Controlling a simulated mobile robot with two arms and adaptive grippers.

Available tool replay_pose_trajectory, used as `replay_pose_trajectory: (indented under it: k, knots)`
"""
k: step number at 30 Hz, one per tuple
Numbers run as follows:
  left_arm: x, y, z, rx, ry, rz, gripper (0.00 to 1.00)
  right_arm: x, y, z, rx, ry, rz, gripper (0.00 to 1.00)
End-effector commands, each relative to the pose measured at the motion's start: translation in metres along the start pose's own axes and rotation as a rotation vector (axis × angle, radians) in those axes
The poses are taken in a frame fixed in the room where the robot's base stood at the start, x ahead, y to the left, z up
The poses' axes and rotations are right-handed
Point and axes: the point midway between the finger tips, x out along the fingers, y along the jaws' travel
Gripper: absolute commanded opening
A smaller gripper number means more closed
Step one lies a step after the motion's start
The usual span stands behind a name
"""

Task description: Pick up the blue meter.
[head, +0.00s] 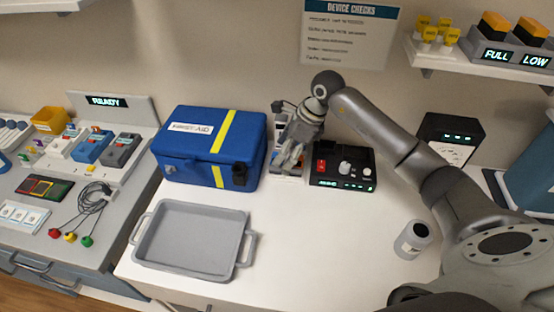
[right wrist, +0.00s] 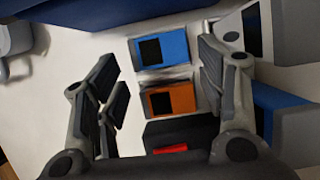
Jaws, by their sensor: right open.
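The blue meter (right wrist: 174,47), a small blue box with a black screen, lies on the white table in the right wrist view. It is between and beyond the fingers of my right gripper (right wrist: 160,84), not gripped. An orange meter (right wrist: 182,98) with a black screen lies beside it, nearer the bottom of that view. In the head view my right gripper (head: 289,160) is over this spot, pointing down, and hides most of both meters. The right gripper is open and empty. My left gripper is not in view.
A blue aid case (head: 200,150) stands close left of my right gripper, and a black device with knobs (head: 340,170) close right. A grey tray (head: 190,235) is at the front left. A grey cylinder (head: 413,240) stands at the right. The front middle of the table is clear.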

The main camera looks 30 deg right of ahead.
Motion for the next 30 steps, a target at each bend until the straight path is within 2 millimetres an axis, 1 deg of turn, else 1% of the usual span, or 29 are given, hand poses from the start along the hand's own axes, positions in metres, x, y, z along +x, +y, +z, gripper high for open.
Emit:
replay_pose_trajectory:
  k: [1,3,6,9,14,22,23,30]
  knots:
    - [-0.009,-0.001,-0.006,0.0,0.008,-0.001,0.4,0.005,0.001,0.001,0.004,0.0,0.006,0.64]
    - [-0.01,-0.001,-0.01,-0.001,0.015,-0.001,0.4,0.017,0.0,0.001,0.001,-0.002,0.003,0.64]
    - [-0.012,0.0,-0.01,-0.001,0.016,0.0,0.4,0.026,0.0,0.0,0.002,0.0,0.002,0.64]
    - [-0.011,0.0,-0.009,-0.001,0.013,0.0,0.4,0.029,-0.001,0.0,0.0,-0.001,-0.001,0.64]
    - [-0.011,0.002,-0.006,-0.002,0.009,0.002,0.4,0.03,-0.001,-0.001,0.0,0.0,-0.001,0.64]
    - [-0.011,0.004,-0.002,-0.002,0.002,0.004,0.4,0.029,-0.001,-0.001,0.0,0.0,-0.001,0.31]
    - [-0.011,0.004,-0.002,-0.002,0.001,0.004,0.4,0.029,-0.001,-0.001,0.0,-0.001,-0.001,0.3]
    - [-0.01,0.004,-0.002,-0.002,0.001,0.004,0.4,0.028,-0.001,0.0,0.0,-0.001,-0.001,0.29]
